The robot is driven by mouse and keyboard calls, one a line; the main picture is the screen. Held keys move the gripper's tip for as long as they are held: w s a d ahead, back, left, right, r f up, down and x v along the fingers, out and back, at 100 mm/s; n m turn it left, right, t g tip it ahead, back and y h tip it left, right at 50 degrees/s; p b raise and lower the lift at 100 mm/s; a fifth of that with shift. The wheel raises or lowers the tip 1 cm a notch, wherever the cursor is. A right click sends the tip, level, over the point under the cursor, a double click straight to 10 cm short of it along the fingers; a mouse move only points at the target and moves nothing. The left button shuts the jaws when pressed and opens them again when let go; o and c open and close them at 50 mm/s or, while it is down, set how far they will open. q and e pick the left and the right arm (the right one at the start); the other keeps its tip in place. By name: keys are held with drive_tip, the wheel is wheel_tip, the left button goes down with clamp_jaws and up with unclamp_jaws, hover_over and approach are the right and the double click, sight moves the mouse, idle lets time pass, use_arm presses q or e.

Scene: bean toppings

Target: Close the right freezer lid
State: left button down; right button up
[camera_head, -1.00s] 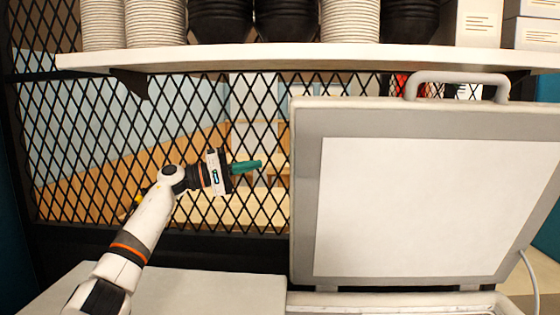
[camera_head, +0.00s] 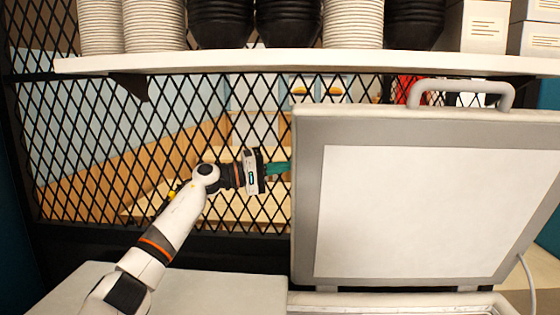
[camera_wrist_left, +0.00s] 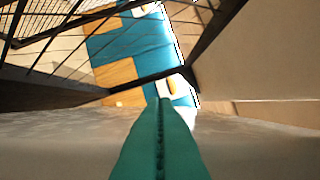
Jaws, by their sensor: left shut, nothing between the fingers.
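The right freezer lid (camera_head: 308,200) stands raised, nearly upright, with a white inner panel and a grey handle (camera_head: 460,86) on its top edge. Its freezer's rim (camera_head: 400,302) shows below it. My left gripper (camera_head: 280,170) is shut and empty, its teal fingers pointing right. The fingertips are at the lid's left edge in the head view, partly hidden by it. In the left wrist view the teal fingers (camera_wrist_left: 160,140) are pressed together. I cannot tell whether they touch the lid. My right gripper is not in view.
A black lattice screen (camera_head: 90,170) stands behind the lid and my left arm. A white shelf (camera_head: 300,63) above holds stacked bowls (camera_head: 220,20) and boxes (camera_head: 475,22). A flat white closed top (camera_head: 220,292) lies left of the open freezer.

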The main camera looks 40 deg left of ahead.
use_arm(q)
drive_tip(key=shift+s+d+f, duration=0.2)
drive_tip(key=shift+s+d, duration=0.15)
